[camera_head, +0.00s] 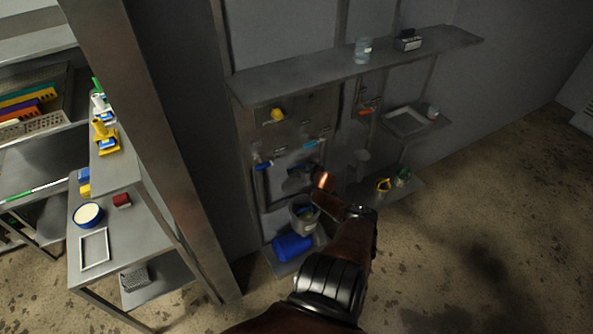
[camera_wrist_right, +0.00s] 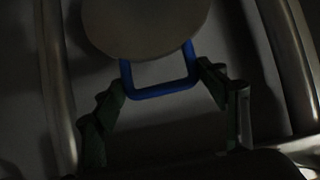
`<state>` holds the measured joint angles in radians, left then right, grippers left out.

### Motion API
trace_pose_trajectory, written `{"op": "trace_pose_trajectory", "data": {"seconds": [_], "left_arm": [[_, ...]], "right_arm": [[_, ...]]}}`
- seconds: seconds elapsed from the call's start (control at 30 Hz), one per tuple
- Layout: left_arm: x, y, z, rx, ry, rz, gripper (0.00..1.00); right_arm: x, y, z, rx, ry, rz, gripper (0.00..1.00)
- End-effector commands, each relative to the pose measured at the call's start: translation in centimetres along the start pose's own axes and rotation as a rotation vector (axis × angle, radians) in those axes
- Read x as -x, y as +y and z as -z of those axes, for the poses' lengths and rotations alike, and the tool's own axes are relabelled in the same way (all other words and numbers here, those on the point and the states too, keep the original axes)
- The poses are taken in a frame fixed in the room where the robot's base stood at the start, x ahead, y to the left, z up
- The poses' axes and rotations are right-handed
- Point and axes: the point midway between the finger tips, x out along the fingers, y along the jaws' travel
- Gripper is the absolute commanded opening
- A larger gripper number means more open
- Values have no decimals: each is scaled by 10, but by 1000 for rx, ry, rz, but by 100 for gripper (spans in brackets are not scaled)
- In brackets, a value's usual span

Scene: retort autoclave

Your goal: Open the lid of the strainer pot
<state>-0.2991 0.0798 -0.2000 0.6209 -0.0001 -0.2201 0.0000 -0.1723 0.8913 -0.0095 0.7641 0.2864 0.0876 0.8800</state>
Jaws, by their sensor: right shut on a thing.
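In the right wrist view, a round grey disc, which looks like the strainer pot's lid (camera_wrist_right: 145,22), fills the top middle. A blue squared loop handle (camera_wrist_right: 163,90) sticks out from its lower edge. My right gripper (camera_wrist_right: 160,78) has its dark green fingers on either side of the blue handle, shut on it. In the head view, my right gripper (camera_head: 312,178) is at the dark pipework on the wall unit. The pot's body there is too dark and too covered by the gripper to make out. My left gripper is not in view.
A grey bucket (camera_head: 304,214) and a blue container (camera_head: 292,247) stand just below my right gripper. A shelf (camera_head: 340,70) with a glass jar (camera_head: 362,50) runs above it. A steel table (camera_head: 150,215) stands left behind a thick post (camera_head: 150,140). Floor at right is clear.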

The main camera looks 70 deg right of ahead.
Motion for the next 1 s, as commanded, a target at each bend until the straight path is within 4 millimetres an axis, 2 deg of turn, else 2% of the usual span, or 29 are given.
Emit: {"op": "trace_pose_trajectory", "data": {"seconds": [0.03,0.2,0.23,0.3,0.77,1.0], "left_arm": [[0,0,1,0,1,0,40],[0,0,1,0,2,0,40],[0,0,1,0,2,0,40],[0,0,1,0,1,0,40],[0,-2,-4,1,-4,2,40],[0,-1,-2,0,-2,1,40]], "right_arm": [[1,4,5,1,5,-6,23],[1,5,5,2,5,-7,23],[1,5,5,2,5,-7,68],[1,4,5,2,4,-6,73],[0,-1,2,2,0,0,73],[19,0,-1,1,-1,0,73]]}}
